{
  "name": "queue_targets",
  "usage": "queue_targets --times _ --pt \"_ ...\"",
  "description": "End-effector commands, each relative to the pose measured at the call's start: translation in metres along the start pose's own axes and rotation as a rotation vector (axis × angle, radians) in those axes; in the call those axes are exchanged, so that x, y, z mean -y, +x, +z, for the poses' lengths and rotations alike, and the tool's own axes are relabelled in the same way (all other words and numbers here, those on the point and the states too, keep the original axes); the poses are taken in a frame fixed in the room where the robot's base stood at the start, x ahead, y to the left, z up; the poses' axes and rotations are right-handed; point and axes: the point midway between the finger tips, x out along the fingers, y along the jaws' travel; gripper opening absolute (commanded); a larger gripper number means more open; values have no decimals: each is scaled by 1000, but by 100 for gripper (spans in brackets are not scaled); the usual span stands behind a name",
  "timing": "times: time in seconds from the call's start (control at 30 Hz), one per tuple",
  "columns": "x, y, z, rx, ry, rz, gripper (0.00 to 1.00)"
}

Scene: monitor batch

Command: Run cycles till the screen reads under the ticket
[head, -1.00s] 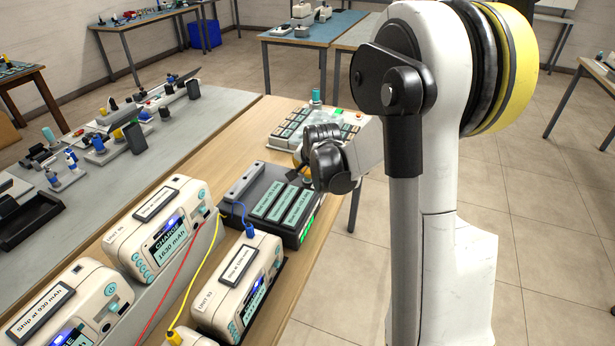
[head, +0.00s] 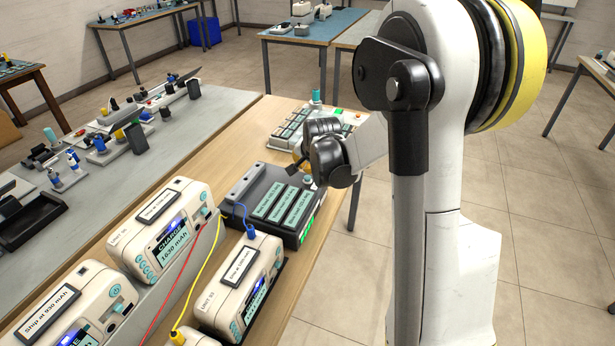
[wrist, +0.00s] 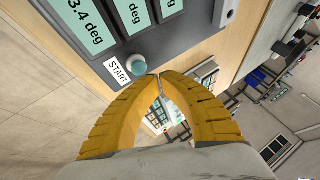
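A dark station (head: 258,228) with three teal screens stands on the wooden bench. Its START label (wrist: 117,71) and round teal button (wrist: 135,66) show in the wrist view. My gripper (wrist: 158,78) has its yellow fingers closed together, with the tips right beside the button; I cannot tell if they touch it. It also shows in the head view (head: 296,166) over the station's far end. A cream unit (head: 135,234) reads CHARGE 1630 mAh, its ticket (head: 158,207) too small to read surely. Another unit (head: 95,285) has a ticket, Ship at 930 mAh (head: 48,312). Unit 03 (head: 215,305) is nearer the station.
Red (head: 178,278) and yellow (head: 204,285) leads cross between the units. A keypad-like panel (head: 285,133) lies behind the station. A grey bench (head: 175,150) with small parts is at left.

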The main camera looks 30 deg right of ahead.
Motion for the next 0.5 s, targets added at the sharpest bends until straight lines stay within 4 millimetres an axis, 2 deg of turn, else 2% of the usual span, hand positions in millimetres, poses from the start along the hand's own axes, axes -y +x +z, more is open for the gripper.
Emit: queue_targets --times 0.5 --pt "21 -39 -21 0 0 0 0"
